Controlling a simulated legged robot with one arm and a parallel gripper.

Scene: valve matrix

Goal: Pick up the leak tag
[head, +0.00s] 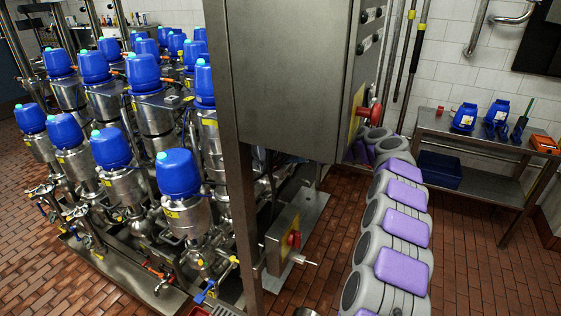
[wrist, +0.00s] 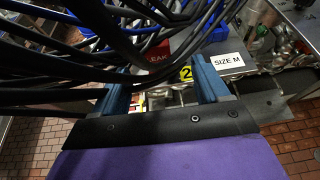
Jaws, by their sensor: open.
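In the wrist view, the leak tag (wrist: 159,57) is a red piece with "LEAK" on it, partly covered by black cables. It lies beyond the blue fingers of my gripper (wrist: 162,80). The fingers stand apart, one on each side of the tag's direction, with nothing seen held between them. A yellow label with "2" (wrist: 186,73) and a white "SIZE M" label (wrist: 228,63) are just right of the tag. I cannot tell how far the tag is from the fingertips. I cannot make out the tag or my gripper in the head view.
Black cables (wrist: 60,60) cross the upper left of the wrist view. In the head view, steel valves with blue caps (head: 178,172) fill the left, beside a steel cabinet (head: 290,75). A metal bench (head: 470,140) with blue containers stands at the right. Brick floor (head: 490,270) is open there.

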